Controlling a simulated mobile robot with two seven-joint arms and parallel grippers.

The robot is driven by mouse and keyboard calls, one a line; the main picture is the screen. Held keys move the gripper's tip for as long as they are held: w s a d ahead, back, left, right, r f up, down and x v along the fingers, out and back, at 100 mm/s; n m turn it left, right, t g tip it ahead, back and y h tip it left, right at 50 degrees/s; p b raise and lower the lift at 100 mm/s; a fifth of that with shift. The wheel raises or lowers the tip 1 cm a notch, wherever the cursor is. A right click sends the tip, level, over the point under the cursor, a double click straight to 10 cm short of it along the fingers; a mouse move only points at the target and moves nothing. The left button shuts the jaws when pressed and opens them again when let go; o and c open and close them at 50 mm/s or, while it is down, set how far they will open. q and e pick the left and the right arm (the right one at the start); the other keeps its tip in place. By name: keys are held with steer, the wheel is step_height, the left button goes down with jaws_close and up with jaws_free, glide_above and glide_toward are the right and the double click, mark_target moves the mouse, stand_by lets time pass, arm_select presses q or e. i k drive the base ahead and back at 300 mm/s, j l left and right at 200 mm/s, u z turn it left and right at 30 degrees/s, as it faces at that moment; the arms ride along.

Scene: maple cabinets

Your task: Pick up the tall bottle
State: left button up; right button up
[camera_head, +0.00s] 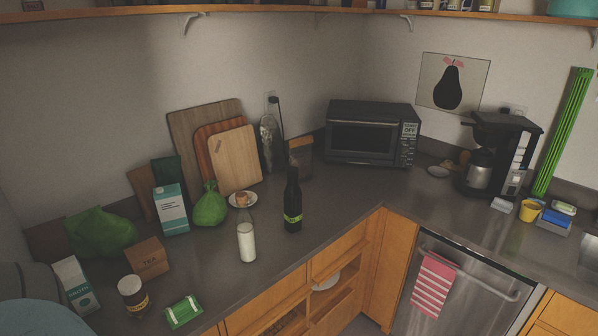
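A tall dark bottle (293,204) with a narrow neck and a green band stands upright on the grey counter (335,207), close to its front edge. A shorter clear bottle (246,236) with white contents and a cork-coloured top stands to its left, a small gap apart. The dark bottle's front is unobstructed in this view. Neither of my grippers is in view.
A green bag (210,207) and cartons (172,210) stand left. A toaster oven (362,135) fills the corner. The counter right of the dark bottle is clear.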

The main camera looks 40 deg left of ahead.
mark_target(244, 223)
steer(key=u, duration=1.65)
steer(key=i+l+u, duration=0.25)
steer(key=i+l, duration=0.2)
steer(key=l, duration=0.15)
steer(key=i+l+u, duration=0.1)
steer(key=l, duration=0.25)
steer(key=i+l+u, duration=0.1)
steer(key=i+l, duration=0.15)
steer(key=l, duration=0.1)
